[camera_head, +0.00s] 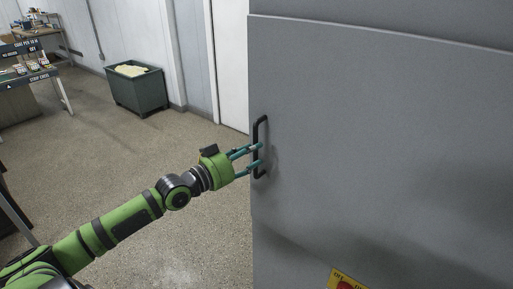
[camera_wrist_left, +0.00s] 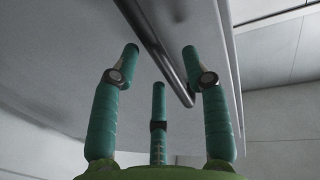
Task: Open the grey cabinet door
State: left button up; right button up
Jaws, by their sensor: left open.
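The grey cabinet door (camera_head: 390,140) fills the right half of the head view and looks closed. Its black vertical bar handle (camera_head: 262,128) is near the door's left edge. My left gripper (camera_head: 256,155) comes in from the left, with its teal fingers open at the handle's middle. In the left wrist view, the handle (camera_wrist_left: 165,55) runs diagonally beyond the open fingers of the gripper (camera_wrist_left: 160,80), between their tips. I cannot tell whether any finger touches it. The grey door surface (camera_wrist_left: 70,60) is behind it. My right gripper is not in view.
A dark green bin (camera_head: 138,92) with pale contents stands by the back wall. A table (camera_head: 25,78) with small items is at the far left. A yellow label with a red part (camera_head: 346,282) is low on the cabinet. The floor left of the door is clear.

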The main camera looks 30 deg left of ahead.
pick_arm(q)
jog(key=shift+x, duration=1.2)
grip_shut()
jog(key=shift+f, duration=0.1)
